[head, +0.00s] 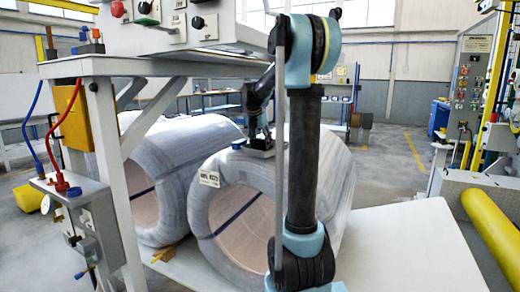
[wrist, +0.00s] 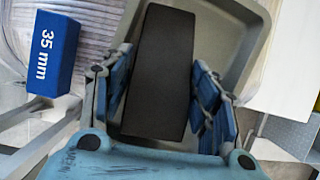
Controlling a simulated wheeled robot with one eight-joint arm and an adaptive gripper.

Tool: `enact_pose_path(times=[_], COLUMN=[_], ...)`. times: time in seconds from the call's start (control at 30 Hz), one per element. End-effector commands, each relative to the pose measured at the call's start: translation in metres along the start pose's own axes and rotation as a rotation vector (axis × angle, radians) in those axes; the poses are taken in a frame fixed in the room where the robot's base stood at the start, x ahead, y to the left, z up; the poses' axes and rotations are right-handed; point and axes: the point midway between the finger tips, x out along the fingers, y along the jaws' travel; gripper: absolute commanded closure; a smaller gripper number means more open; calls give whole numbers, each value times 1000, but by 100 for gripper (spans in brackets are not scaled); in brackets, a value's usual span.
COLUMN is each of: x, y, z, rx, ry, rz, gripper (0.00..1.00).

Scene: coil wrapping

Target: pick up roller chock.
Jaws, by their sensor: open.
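A dark, flat-faced block (wrist: 162,72), which looks like the roller chock, lies between the fingers of my gripper (wrist: 158,98) in the wrist view. My gripper is open, with a blue-padded finger on each side of the block. I cannot tell whether either pad touches it. A grey rounded holder or tray (wrist: 252,55) surrounds the block. In the head view my gripper (head: 260,143) is small and dark, above the top of the right wrapped coil (head: 215,180); the block cannot be made out there.
A blue block marked "35 mm" (wrist: 53,55) is left of the gripper. A second wrapped coil (head: 165,150) stands left of the first. A white-framed bench (head: 115,160) with a control panel (head: 165,30) is near. A yellow roller (head: 497,225) is at right.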

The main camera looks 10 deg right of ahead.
Motion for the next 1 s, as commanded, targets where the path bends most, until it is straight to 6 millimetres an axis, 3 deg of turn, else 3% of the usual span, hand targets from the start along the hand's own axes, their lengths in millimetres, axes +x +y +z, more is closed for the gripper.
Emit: enact_pose_path(times=[0.2,0.37,0.4,0.73,1.0], x=[0,0,0,-7,-46], y=[0,0,0,0,0], z=[0,0,0,3,19], rx=[0,0,0,0,0], ry=[0,0,0,-1,0], rz=[0,0,0,0,0], gripper=[48,84,86,86,86])
